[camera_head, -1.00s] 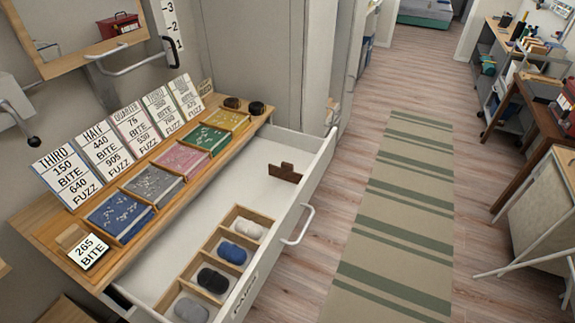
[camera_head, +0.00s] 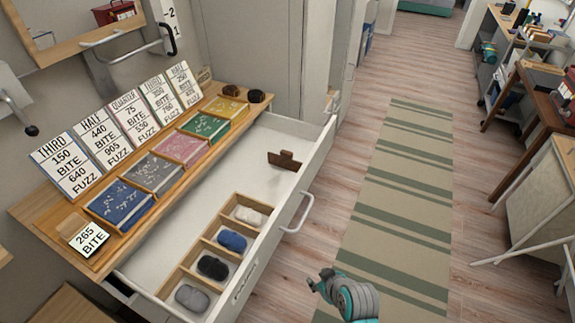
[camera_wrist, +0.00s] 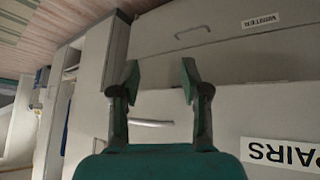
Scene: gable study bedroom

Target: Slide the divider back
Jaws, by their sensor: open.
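The likely divider, a small brown upright piece (camera_head: 285,160) with a raised tab, stands in the open white drawer (camera_head: 262,135), toward its far end. A wooden compartment tray (camera_head: 207,243) in the near part of the drawer holds several rolled bundles in white, blue, black and grey. In the wrist view my gripper (camera_wrist: 160,80) has its two green-tipped fingers spread apart with nothing between them. It faces pale drawer fronts with a handle (camera_wrist: 151,123). In the head view a teal and grey part of my arm (camera_head: 350,298) shows low, right of the drawer; the fingertips cannot be made out there.
The drawer front has a handle (camera_head: 299,213). A striped rug (camera_head: 400,215) covers clear floor at right. A white folding stand (camera_head: 520,258) stands farther right.

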